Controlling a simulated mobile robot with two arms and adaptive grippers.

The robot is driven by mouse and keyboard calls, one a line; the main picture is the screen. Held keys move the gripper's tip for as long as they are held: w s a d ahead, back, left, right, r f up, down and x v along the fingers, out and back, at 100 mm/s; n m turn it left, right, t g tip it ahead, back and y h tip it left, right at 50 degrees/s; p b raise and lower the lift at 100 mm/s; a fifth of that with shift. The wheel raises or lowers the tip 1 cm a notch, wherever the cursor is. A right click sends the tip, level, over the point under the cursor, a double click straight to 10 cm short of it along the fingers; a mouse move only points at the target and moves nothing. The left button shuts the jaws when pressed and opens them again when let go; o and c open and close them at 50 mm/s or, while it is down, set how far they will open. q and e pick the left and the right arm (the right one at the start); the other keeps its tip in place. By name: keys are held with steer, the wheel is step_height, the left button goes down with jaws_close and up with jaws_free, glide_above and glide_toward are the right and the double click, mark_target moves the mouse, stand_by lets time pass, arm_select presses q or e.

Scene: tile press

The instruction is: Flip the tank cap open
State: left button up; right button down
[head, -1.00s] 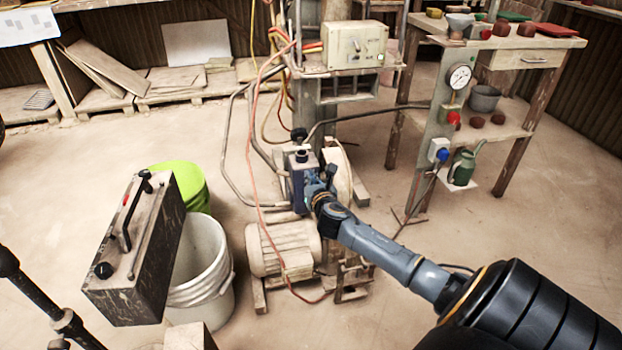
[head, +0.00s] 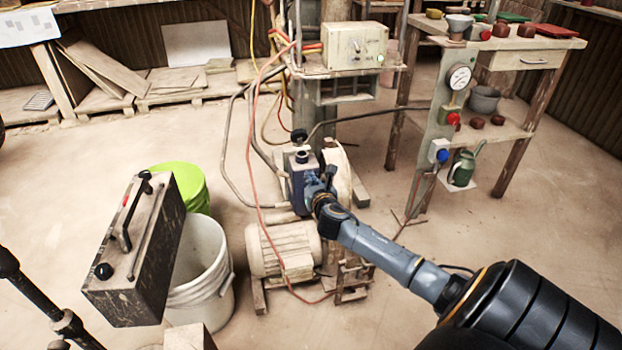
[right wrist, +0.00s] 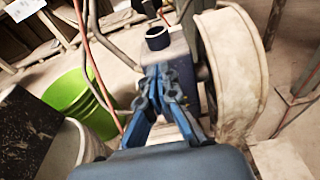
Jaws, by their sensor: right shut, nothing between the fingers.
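The blue tank (head: 299,190) stands on the pump unit in the middle of the head view, with a short round dark neck (head: 302,157) on top. In the right wrist view the neck (right wrist: 157,38) rises just beyond my fingertips; whether its cap is shut or open I cannot tell. My right gripper (head: 318,186) is at the right front side of the tank, lower than the neck top. In the right wrist view my right gripper (right wrist: 161,78) has its fingers together, empty, close in front of the tank; contact is unclear. My left gripper is out of view.
A pale wheel-like guard (head: 338,175) stands right of the tank. A motor (head: 284,248) sits below. A red hose (head: 252,130) and bent pipes run close on the left. A black box with a handle (head: 130,260), a white bucket (head: 205,270) and a green bucket (head: 188,185) stand at left.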

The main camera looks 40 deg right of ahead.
mark_target(303, 159)
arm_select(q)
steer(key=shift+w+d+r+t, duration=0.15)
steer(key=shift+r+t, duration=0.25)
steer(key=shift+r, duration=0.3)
arm_select(e)
steer(key=shift+r+x, duration=0.15)
steer(key=shift+x, duration=0.55)
steer(key=shift+r+x, duration=0.1)
steer(key=shift+x, duration=0.55)
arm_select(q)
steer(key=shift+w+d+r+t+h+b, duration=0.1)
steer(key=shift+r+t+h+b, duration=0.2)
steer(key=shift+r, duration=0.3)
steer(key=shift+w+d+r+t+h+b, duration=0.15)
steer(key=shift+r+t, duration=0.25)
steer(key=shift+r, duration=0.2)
arm_select(e)
steer(key=shift+r+x, duration=0.15)
steer(key=shift+x, duration=0.55)
steer(key=shift+r+x, duration=0.1)
steer(key=shift+x, duration=0.6)
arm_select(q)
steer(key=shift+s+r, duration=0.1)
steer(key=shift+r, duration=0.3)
arm_select(e)
steer(key=shift+w+d, duration=0.15)
steer(key=shift+w, duration=0.2)
